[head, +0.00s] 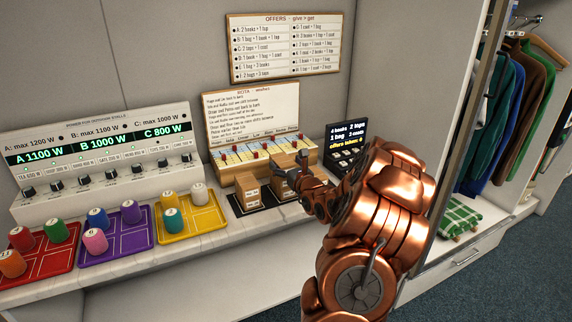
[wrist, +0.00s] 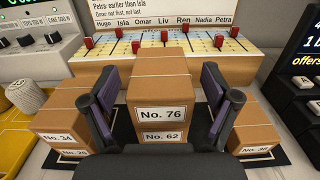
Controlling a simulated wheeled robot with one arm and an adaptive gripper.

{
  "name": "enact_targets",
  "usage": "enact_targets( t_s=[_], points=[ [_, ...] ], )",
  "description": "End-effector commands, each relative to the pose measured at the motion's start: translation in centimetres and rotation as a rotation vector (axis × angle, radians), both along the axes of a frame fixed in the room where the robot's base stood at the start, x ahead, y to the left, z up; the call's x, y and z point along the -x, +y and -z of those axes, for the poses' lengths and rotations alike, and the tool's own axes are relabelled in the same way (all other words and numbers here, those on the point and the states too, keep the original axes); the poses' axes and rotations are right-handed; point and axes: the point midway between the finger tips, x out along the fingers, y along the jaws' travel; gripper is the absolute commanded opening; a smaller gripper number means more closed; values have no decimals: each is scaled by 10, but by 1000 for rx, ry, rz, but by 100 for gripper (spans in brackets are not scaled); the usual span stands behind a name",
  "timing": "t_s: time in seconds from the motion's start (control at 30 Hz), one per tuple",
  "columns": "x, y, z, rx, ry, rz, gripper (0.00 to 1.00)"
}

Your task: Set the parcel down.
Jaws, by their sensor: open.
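A brown parcel labelled No. 76 (wrist: 158,92) sits upright and square on another parcel labelled No. 62 (wrist: 162,138). My gripper (wrist: 160,84) is open, one finger to each side of the No. 76 parcel, with a visible gap on both sides. Nothing is held. In the head view, my gripper (head: 304,182) is at the middle stack and partly hides it. The fingers' exact depth relative to the parcel is hard to tell.
In the wrist view, a stack topped by No. 34 (wrist: 62,122) stands left and another parcel (wrist: 258,135) right, on dark mats. A sloped board with red pegs (wrist: 165,48) stands close behind. Coloured trays (head: 190,222) lie left; a dark display (head: 347,138) stands right.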

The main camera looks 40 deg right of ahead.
Motion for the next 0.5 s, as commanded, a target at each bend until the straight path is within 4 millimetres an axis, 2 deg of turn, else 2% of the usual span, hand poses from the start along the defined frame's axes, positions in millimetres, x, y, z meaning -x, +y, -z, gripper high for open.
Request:
enact_targets(
  t_s=[0.17, 0.5],
  points=[
    [14, 3, -1, -3, 0, 3, 87],
    [63, 21, -1, -2, -2, 3, 87]
  ],
)
